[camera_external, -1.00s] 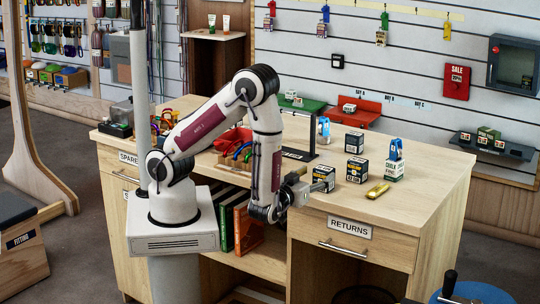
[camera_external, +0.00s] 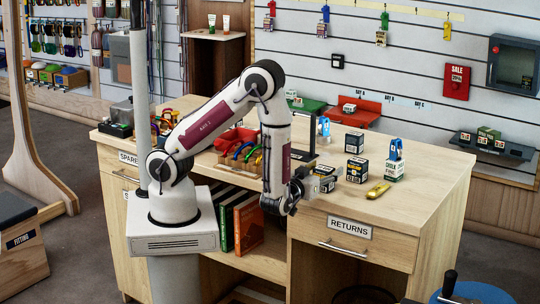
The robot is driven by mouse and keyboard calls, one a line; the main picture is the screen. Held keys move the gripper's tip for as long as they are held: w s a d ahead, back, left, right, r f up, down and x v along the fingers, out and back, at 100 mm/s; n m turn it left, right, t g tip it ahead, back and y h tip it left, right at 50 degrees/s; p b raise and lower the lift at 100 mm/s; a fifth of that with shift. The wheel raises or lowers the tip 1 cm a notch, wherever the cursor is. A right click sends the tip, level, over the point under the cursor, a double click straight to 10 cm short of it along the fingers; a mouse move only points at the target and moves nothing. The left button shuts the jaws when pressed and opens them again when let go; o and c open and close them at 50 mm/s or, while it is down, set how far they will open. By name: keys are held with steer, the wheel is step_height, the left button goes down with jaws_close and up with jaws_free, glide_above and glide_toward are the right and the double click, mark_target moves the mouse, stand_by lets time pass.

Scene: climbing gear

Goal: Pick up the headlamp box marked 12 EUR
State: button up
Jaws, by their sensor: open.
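Three small black boxes with pale and yellow labels are on the wooden counter, likely the headlamp boxes. One box (camera_external: 325,186) is at the front and partly covered by my gripper. Another box (camera_external: 357,170) is to its right, and a third box (camera_external: 354,143) is behind that. The price print is too small to read, so I cannot tell which is marked 12 EUR. My gripper (camera_external: 329,178) is open, low over the counter's front part, at the front box. I cannot tell whether its fingers touch the box.
A wooden holder with coloured gear (camera_external: 240,155) is left of my gripper. The counter's right end is clear.

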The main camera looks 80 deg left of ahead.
mark_target(324, 168)
steer(key=c, duration=1.3)
steer(key=shift+r, duration=0.1)
steer(key=shift+r, duration=4.9)
